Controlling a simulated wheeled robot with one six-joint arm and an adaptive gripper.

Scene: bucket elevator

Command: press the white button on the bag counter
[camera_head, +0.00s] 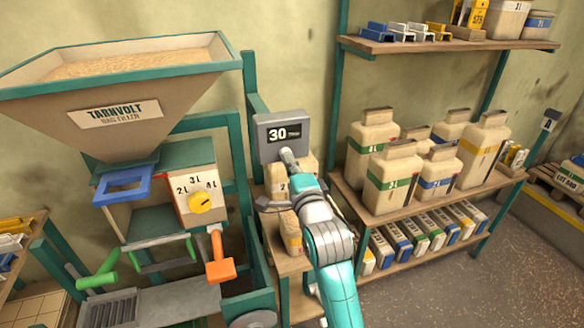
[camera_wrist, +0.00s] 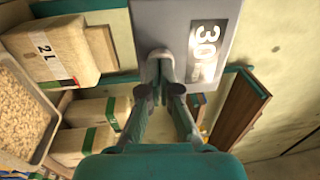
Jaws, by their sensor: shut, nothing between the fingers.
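The bag counter (camera_head: 264,142) is a grey box on a teal post, with a black display reading 30. It also shows in the wrist view (camera_wrist: 160,20), turned on its side. My gripper (camera_head: 287,154) is shut and empty, with its fingertips in front of the lower part of the counter's face. In the wrist view, the closed fingertips (camera_wrist: 160,58) overlap the counter's face beside the display. I cannot tell whether they touch it.
The bag filler's hopper (camera_head: 120,72) and its dial box (camera_head: 197,195) stand to the left. Paper bags (camera_head: 290,232) sit below the counter, close to my arm. A shelf with several jugs (camera_head: 392,180) stands to the right.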

